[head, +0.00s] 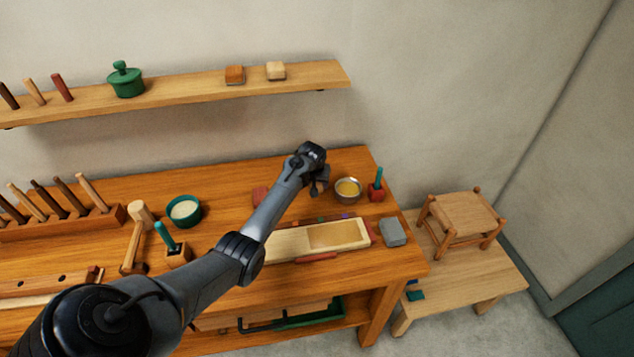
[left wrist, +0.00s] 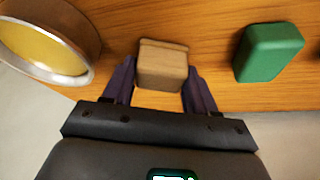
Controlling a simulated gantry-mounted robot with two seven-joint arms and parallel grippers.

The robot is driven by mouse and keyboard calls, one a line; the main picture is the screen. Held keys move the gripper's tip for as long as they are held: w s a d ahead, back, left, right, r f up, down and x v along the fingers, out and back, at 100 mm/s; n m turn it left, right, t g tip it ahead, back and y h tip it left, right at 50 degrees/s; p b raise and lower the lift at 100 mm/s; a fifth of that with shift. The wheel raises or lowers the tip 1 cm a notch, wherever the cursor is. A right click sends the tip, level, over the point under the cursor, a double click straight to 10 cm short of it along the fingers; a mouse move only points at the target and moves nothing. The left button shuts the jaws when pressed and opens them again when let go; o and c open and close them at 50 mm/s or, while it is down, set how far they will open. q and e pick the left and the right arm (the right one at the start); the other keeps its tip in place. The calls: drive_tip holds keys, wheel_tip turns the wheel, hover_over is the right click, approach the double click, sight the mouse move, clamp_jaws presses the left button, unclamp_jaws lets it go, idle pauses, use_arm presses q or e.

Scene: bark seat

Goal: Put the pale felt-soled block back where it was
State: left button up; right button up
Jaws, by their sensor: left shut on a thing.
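My left gripper (left wrist: 160,88) is shut on a tan wooden block (left wrist: 162,65) with a thin strip along its far edge. No felt sole can be made out on it, and I cannot tell whether it touches the bench. In the head view my left gripper (head: 320,183) is over the back right of the bench, just left of the metal bowl (head: 348,190). A pale block (head: 276,70) with a dark underside sits on the wall shelf (head: 180,96), right of an orange-brown block (head: 234,75). I cannot tell which is the task's block. My right gripper is out of view.
In the left wrist view the bowl of yellow stuff (left wrist: 45,50) is left of the held block, and a green block (left wrist: 268,52) is right. A red holder (head: 376,192) and grey block (head: 393,232) stand at the bench's right. The shelf's right end is bare.

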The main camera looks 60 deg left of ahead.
use_arm(q)
drive_tip(key=o, duration=1.1)
drive_tip(key=shift+p+v, duration=1.2)
drive_tip(key=shift+v, duration=4.85)
drive_tip(key=shift+r, duration=0.1)
